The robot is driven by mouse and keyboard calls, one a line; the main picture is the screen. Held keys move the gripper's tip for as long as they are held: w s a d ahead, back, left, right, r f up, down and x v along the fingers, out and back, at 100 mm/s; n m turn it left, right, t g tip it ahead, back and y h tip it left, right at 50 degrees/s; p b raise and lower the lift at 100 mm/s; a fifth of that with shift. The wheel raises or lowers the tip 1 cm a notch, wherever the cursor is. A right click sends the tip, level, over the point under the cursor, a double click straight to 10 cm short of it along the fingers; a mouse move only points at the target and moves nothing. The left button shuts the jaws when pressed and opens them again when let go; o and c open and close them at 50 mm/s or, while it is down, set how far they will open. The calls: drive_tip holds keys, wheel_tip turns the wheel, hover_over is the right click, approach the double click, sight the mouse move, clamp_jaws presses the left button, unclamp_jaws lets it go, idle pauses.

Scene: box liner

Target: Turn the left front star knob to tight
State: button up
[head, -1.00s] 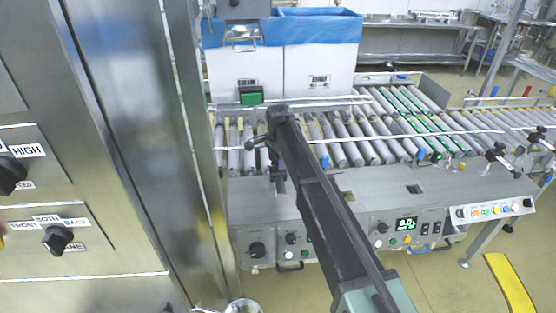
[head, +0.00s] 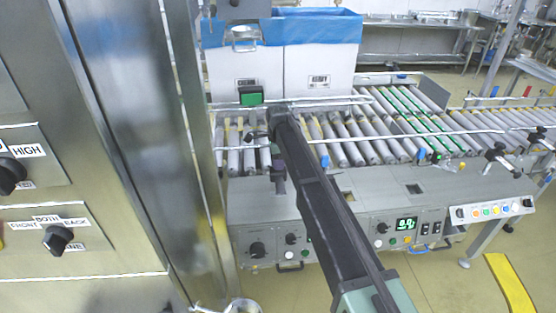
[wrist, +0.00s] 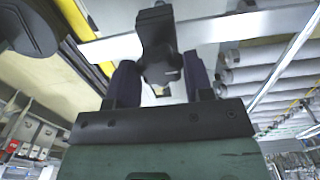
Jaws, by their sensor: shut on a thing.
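In the wrist view, my gripper (wrist: 160,78) has its two dark fingers on either side of the black star knob (wrist: 157,32) and is shut on it. The knob's lobed black body rises between and beyond the fingers, beside a pale metal rail (wrist: 215,30). In the head view, my dark arm reaches up to the front left of the roller conveyor (head: 360,140). There the arm's end largely hides the knob and the fingers. I cannot read how tight the knob is.
Two white boxes with blue liners (head: 320,28) stand behind the rollers. A green button box (head: 251,96) is close to my arm's end. A steel cabinet (head: 130,130) stands close on the left. A control panel (head: 400,230) lies below the conveyor.

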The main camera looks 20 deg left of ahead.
drive_tip(key=o, duration=0.9)
drive_tip(key=shift+r, duration=0.1)
wheel_tip(320, 180, up, 11)
drive_tip(key=p, duration=1.1)
drive_tip(key=shift+f, duration=0.2)
